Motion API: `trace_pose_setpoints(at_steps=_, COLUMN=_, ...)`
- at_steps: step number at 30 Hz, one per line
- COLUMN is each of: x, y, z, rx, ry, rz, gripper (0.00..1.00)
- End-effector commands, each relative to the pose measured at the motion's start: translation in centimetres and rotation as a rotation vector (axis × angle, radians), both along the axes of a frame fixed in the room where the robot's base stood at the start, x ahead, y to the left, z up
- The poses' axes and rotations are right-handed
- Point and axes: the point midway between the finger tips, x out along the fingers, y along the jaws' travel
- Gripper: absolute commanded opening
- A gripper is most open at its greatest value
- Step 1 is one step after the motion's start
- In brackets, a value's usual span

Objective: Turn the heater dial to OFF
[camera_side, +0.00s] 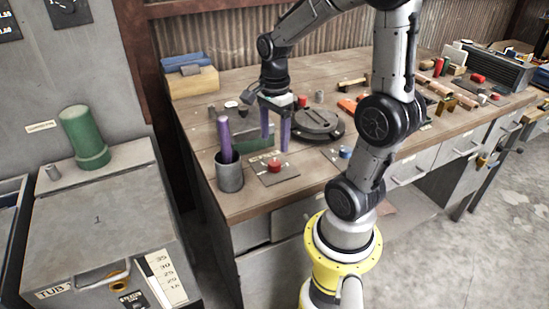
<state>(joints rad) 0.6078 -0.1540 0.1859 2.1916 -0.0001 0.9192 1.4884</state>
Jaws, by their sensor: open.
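Two dials on small plates lie near the front edge of the workbench (240,205): a red dial (274,165) and, to its right, a blue dial (344,153). Their markings are too small to read, so I cannot tell which is the heater dial or where either one points. My gripper (275,143) points down with two purple fingers apart and nothing visible between them. It appears just above and behind the red dial, with no clear contact. The blue dial is partly beside my arm and clear of the gripper.
A grey cup (229,176) holding a purple rod (224,138) stands left of the red dial. A dark round turntable (318,124) sits behind and right. Blocks and tools fill the right side.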

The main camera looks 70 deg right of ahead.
Motion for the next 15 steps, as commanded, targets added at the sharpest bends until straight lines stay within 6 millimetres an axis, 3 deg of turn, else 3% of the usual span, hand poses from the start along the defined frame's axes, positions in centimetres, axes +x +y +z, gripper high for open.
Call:
trace_pose_setpoints(at_steps=6, x=-0.1, y=0.1, z=-4.2, rx=0.003, ry=0.004, rz=0.001, gripper=0.74)
trace_pose_setpoints(at_steps=15, x=0.0, y=0.1, z=-7.0, rx=0.001, ry=0.002, rz=0.001, gripper=0.74)
